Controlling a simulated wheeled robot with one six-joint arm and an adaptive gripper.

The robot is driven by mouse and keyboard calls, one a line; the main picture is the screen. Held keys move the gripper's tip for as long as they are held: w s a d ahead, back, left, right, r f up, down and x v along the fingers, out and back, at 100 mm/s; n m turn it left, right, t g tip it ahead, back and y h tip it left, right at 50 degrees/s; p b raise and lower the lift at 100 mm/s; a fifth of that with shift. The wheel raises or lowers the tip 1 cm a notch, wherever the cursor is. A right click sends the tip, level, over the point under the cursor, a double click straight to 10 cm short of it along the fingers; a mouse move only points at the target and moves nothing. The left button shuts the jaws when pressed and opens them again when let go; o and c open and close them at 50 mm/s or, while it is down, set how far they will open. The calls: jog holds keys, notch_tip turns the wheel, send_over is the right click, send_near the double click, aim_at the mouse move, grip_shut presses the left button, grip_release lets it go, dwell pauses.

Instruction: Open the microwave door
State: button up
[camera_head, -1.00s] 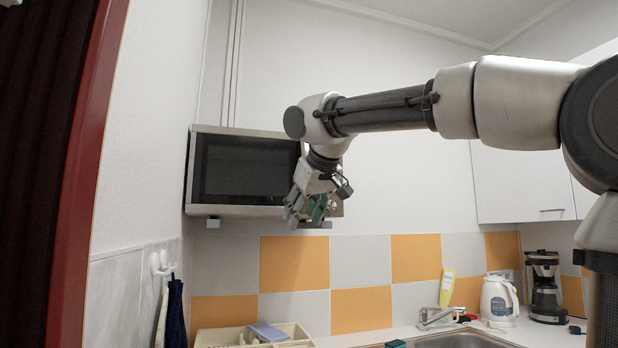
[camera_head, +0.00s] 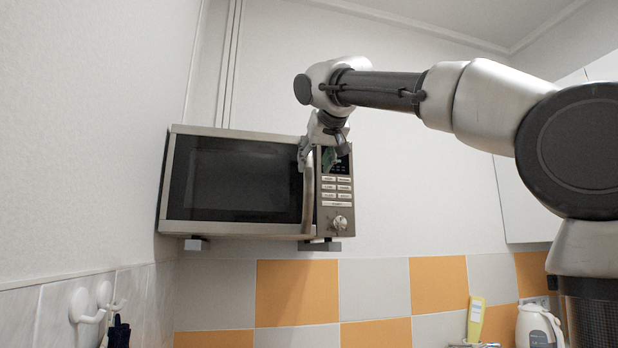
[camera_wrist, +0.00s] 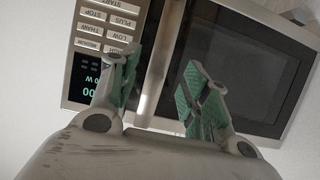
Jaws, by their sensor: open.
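The microwave (camera_head: 172,215) is a silver box with a dark-windowed door (camera_head: 225,180), mounted on the wall and shut. Its vertical metal handle (camera_head: 308,195) runs along the door's right edge, beside the control panel (camera_head: 336,190). My gripper (camera_head: 319,158) is at the upper part of the handle, partly hidden by my wrist. In the wrist view my gripper (camera_wrist: 160,75) is open, its green-padded fingers on either side of the handle (camera_wrist: 162,60). The handle bar passes between the fingers; I cannot tell whether either finger touches it.
White hooks (camera_head: 90,305) are on the wall at lower left. A white kettle (camera_head: 538,325) and a yellow tube (camera_head: 476,318) stand at lower right. White wall cupboards (camera_head: 525,205) are at the right. The wall in front of the door's left side is clear.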

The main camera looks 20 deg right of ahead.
aim_at(309, 174)
jog(key=x, duration=0.6)
jog(key=shift+w+f, duration=0.2)
jog(key=shift+w, duration=0.05)
jog(key=shift+c, duration=0.4)
grip_shut()
